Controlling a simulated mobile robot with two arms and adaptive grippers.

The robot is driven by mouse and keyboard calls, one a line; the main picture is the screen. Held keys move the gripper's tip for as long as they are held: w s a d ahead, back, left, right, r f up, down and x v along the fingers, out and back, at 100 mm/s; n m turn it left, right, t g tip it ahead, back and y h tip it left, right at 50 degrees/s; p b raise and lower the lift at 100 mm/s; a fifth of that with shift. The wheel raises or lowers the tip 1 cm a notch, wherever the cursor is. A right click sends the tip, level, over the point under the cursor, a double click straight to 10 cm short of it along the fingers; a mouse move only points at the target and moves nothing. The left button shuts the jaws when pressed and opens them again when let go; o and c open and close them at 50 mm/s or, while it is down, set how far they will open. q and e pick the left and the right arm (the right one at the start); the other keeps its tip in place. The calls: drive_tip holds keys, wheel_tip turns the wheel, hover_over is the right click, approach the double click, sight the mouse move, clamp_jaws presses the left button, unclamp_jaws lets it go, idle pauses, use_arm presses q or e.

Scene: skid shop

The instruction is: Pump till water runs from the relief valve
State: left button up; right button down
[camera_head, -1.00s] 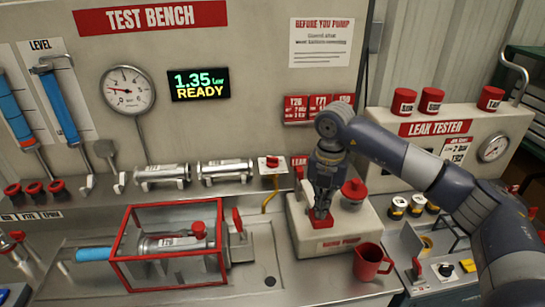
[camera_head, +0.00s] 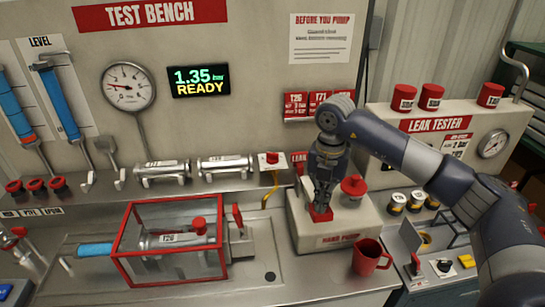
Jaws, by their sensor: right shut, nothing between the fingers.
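The hand pump (camera_head: 335,232) is a beige box labelled HAND PUMP with a red round knob (camera_head: 354,187) and a red block (camera_head: 320,214) on top. My right gripper (camera_head: 321,204) points down at the red block; its fingers are shut with nothing between them. A steel cylinder valve (camera_head: 172,238) with a red cap lies inside a clear guard box with red edges (camera_head: 118,253). The display (camera_head: 198,82) reads 1.35 bar READY, and the round gauge (camera_head: 128,87) needle points left, low on its scale. No water is visible at the valve. My left gripper is not in view.
A red mug (camera_head: 370,258) stands right of the pump's front. The leak tester (camera_head: 445,135) with red caps stands behind my right arm. Two steel cylinders (camera_head: 225,167) lie on the back ledge. Blue sight tubes (camera_head: 60,105) hang at left.

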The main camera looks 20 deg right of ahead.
drive_tip(key=shift+f+b, duration=2.1)
drive_tip(key=shift+f, duration=1)
drive_tip(key=shift+r, duration=0.1)
drive_tip(key=shift+r+p, duration=1.7)
drive_tip(key=shift+r, duration=0.5)
drive_tip(key=shift+r+p, duration=0.55)
drive_tip(key=shift+r, duration=0.3)
drive_tip(key=shift+f, duration=0.1)
